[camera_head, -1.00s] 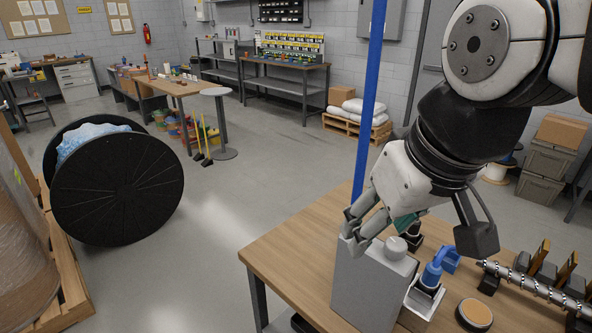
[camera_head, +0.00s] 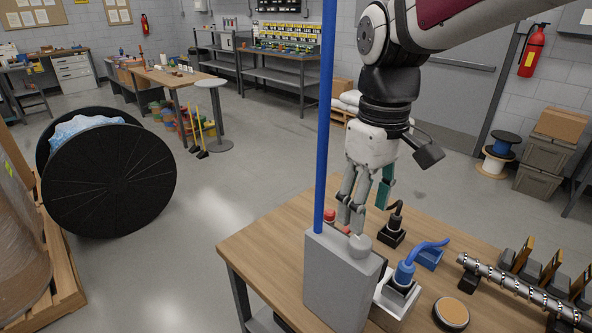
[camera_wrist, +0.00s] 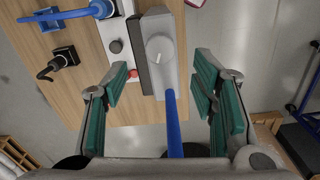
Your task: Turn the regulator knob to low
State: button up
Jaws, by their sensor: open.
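The regulator knob (camera_head: 360,247) is a pale round knob on top of a tall grey box (camera_head: 338,290) at the table's near edge. In the wrist view the knob (camera_wrist: 160,48) sits beyond the fingertips, roughly between the lines of the two fingers. A small mark shows on it, but its setting cannot be read. My gripper (camera_head: 362,208) is open and empty, pointing down close above the box. In the wrist view its green-padded fingers (camera_wrist: 162,80) are spread wide, apart from the knob.
A blue pole (camera_head: 325,110) rises from the box beside my gripper. A red button (camera_wrist: 132,73) is near the left finger. Blue and black plugs (camera_head: 404,272), a round tan-topped disc (camera_head: 451,312) and a metal screw shaft (camera_head: 510,287) occupy the table's right side.

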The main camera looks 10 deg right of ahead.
aim_at(361, 241)
notch_tip(361, 241, down, 8)
jog(key=shift+f, duration=0.15)
dwell(0.3)
jog(key=c, duration=1.1)
